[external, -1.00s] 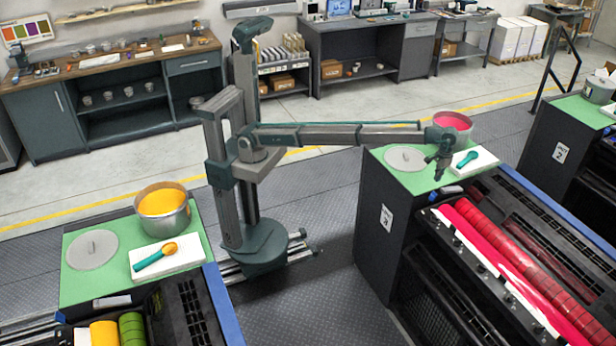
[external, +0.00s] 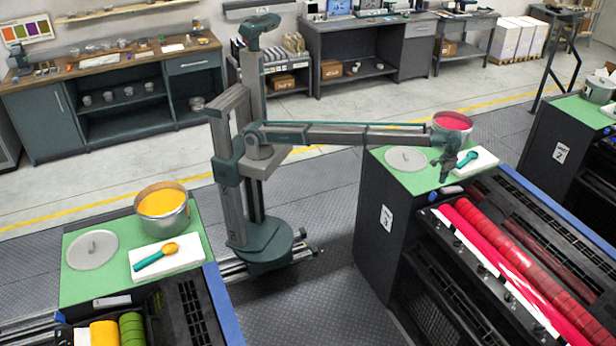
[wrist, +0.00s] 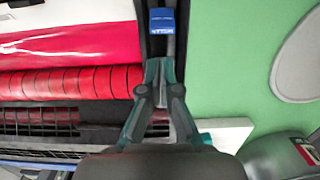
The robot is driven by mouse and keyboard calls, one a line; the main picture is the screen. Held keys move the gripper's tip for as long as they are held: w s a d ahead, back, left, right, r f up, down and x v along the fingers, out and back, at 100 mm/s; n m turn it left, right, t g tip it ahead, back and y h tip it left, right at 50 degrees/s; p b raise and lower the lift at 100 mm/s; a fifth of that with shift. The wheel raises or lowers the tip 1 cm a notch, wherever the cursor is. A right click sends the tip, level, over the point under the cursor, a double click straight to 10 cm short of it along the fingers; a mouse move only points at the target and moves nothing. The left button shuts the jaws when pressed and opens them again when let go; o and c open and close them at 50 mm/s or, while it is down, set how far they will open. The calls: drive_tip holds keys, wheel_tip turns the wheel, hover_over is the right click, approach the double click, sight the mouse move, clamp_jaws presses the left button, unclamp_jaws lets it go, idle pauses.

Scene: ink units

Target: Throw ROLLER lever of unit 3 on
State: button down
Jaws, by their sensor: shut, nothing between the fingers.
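The dark ink unit (external: 375,235) with a plate (external: 386,219) that seems to read 3 stands right of centre in the external view. In the wrist view, a blue cap (wrist: 162,27) with small white lettering, too blurred to read surely, sits in a dark slot between the rollers and the green top. It looks like the roller lever; its on or off position cannot be told. My gripper (wrist: 160,68) is shut and empty, its tips apart from the cap in the picture.
On the green top (external: 430,176) stand a pot of red ink (external: 453,124), a grey lid (external: 405,158) and a white pad (external: 487,158) with a teal scoop (external: 466,159). Red rollers (external: 510,255) lie beside the gripper. Another unit (external: 553,150) stands to the right.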

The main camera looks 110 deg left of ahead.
wheel_tip(320, 180, down, 7)
drive_tip(key=p, duration=0.2)
drive_tip(key=shift+f, duration=0.15)
drive_tip(key=shift+s, duration=0.2)
